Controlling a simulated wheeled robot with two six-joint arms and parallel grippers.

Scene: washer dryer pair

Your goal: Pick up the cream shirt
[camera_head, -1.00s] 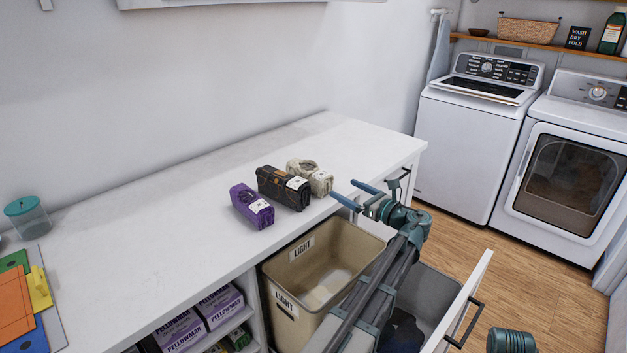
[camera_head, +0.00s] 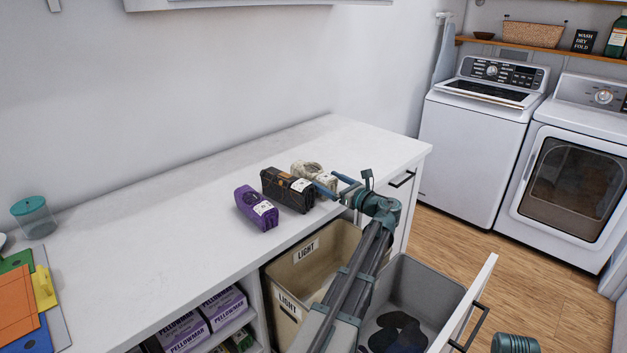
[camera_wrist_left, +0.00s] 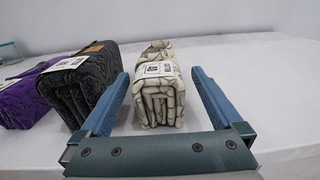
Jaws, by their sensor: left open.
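The cream shirt (camera_head: 304,169) is a folded, patterned bundle with a white label on the white counter. It is the rightmost of three folded shirts. In the left wrist view the cream shirt (camera_wrist_left: 157,85) lies straight ahead, between the lines of the two blue fingers. My left gripper (camera_head: 331,184) is open and empty at the counter's front edge, close in front of the shirt. In the left wrist view the open fingers (camera_wrist_left: 160,95) stand to either side of the shirt's near end, and I cannot tell whether they touch it. The gripper partly hides the shirt in the head view.
A black shirt (camera_head: 287,190) and a purple shirt (camera_head: 256,207) lie left of the cream one. An open drawer below holds a beige bin (camera_head: 300,268) labelled LIGHT and a grey bin (camera_head: 432,284) with dark clothes. The counter (camera_head: 350,140) is clear behind and right.

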